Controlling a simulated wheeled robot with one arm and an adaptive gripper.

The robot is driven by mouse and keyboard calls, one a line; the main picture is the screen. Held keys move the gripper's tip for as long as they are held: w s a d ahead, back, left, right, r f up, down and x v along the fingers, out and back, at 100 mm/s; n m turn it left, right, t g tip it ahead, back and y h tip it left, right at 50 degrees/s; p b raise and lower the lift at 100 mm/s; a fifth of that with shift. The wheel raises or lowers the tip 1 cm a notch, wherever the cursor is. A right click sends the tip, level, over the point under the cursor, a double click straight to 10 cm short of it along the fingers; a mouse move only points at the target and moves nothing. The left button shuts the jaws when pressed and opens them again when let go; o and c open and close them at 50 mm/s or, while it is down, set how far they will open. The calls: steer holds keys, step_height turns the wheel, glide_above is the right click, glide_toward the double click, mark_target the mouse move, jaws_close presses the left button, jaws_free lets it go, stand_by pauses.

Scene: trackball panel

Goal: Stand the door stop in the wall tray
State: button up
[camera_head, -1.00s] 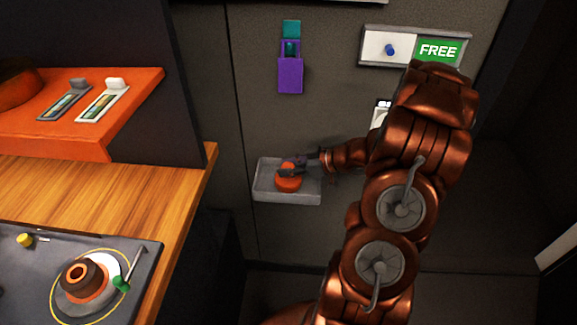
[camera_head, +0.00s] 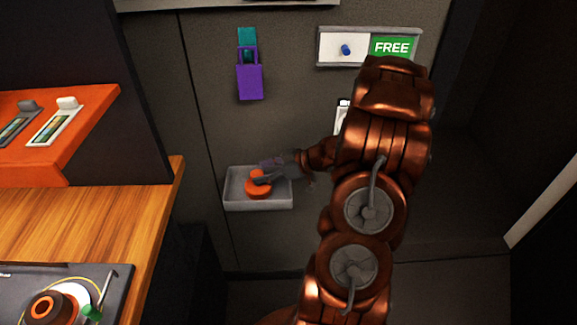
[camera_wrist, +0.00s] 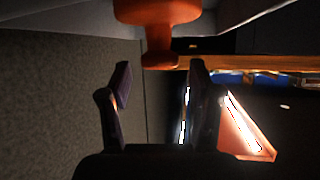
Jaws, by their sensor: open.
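The orange-red door stop (camera_head: 258,190) stands in the grey wall tray (camera_head: 265,204), its wide part low and its narrower knob up. In the wrist view the door stop (camera_wrist: 157,15) shows at the top, its knob pointing down the picture towards the space between my fingers. The pale tray (camera_wrist: 60,12) shows beside it. My gripper (camera_head: 268,172) is at the tray from the right, its fingers partly overlapping the door stop in the head view. In the wrist view my gripper (camera_wrist: 158,85) is open, with a gap between its fingers and nothing held there.
A wooden counter (camera_head: 90,215) with an orange shelf (camera_head: 60,130) stands at the left. A purple padlock (camera_head: 250,80) hangs on the wall above the tray. A panel with a green FREE sign (camera_head: 393,47) is at the upper right.

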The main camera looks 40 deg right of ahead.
steer(key=b+v, duration=0.1)
steer(key=v, duration=0.8)
steer(key=shift+s+d, duration=0.2)
steer(key=shift+s, duration=0.1)
steer(key=shift+r, duration=0.1)
